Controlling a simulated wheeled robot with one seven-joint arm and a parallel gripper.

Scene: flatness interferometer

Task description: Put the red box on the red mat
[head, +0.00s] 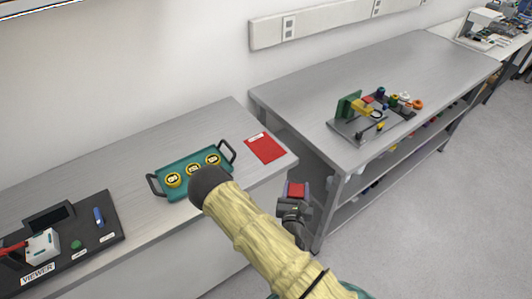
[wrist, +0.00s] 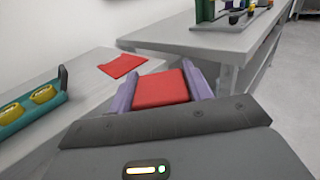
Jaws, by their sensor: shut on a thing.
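The red box (wrist: 160,88) is held between the two purple-grey fingers of my gripper (wrist: 160,90) in the wrist view. In the head view the red box (head: 296,190) shows at the end of my gripper (head: 295,195), in front of the gap between the two benches. The red mat (head: 265,148) lies flat on the near bench close to its right end, with a white label at its upper edge. It also shows in the wrist view (wrist: 122,66), beyond and left of the box. The box is apart from the mat.
A teal tray (head: 165,196) with yellow round items stands left of the mat. A dark viewer station (head: 100,240) is at the far left. The right bench (head: 300,100) carries a green stand (head: 347,105) and several coloured parts. A gap separates the benches.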

